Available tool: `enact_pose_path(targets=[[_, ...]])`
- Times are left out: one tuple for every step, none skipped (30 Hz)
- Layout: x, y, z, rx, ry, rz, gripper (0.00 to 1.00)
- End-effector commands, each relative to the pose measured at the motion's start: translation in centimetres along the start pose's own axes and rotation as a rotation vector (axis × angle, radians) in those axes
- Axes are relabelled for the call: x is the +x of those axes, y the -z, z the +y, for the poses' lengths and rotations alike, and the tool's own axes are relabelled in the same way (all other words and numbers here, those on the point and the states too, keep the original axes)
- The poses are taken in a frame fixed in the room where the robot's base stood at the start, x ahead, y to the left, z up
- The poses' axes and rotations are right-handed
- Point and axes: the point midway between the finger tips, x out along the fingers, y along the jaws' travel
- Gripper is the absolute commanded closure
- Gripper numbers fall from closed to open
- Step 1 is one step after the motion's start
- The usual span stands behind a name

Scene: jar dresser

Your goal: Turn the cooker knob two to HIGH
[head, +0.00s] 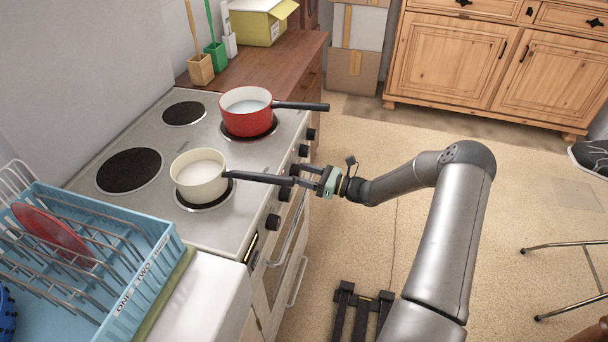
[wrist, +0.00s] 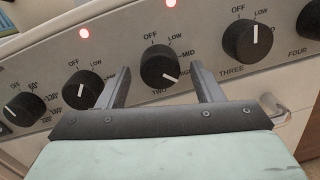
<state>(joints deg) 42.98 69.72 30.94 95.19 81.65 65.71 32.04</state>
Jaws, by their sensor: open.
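Cooker knob two (wrist: 158,66) is a round black knob with a white pointer line, on the cooker's front panel (wrist: 125,50). Its pointer slants to the lower right, towards the partly hidden HIGH mark beside the word TWO. My gripper (wrist: 161,72) is open, with one finger on each side of knob two and a visible gap on both sides. In the head view my gripper (head: 307,178) is at the cooker's front edge, by the end of the cream pan's handle, which partly hides knob two.
Knob one (wrist: 82,90) and knob three (wrist: 247,40) flank knob two closely. A cream pan (head: 199,178) and a red pan (head: 246,112) stand on the hob, handles over the front edge. Two red lights glow on the panel. A blue dish rack (head: 150,275) is at left.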

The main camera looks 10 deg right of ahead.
Motion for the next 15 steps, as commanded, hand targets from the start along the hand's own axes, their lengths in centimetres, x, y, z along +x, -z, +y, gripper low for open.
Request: enact_pose_path(targets=[[-0.3, 0.0, -0.1, 0.0, 0.001, 0.0, 0.4], [-0.5, 0.0, -0.1, -0.001, 0.002, 0.001, 0.4], [-0.9, 0.0, -0.1, -0.001, 0.002, 0.001, 0.4], [-1.4, 0.0, -0.1, -0.001, 0.003, 0.001, 0.4], [-1.8, 0.0, -0.1, -0.001, 0.003, 0.001, 0.4], [-2.6, 0.0, -0.1, 0.0, 0.004, 0.0, 0.4], [-3.2, 0.1, -0.1, 0.0, 0.004, 0.0, 0.4], [-3.9, 0.1, -0.1, 0.0, 0.004, 0.001, 0.4], [-4.9, 0.1, -0.1, 0.0, 0.005, 0.001, 0.4], [-5.7, 0.1, -0.1, 0.0, 0.005, 0.0, 0.4], [-6.4, 0.1, -0.1, -0.001, 0.005, 0.001, 0.4], [-7.4, 0.1, -0.2, -0.002, 0.005, 0.0, 0.4], [-8.2, 0.1, -0.1, -0.002, 0.005, 0.0, 0.4], [-8.9, 0.1, -0.1, -0.001, 0.005, 0.001, 0.4], [-9.9, 0.1, -0.1, -0.001, 0.005, 0.0, 0.4]])
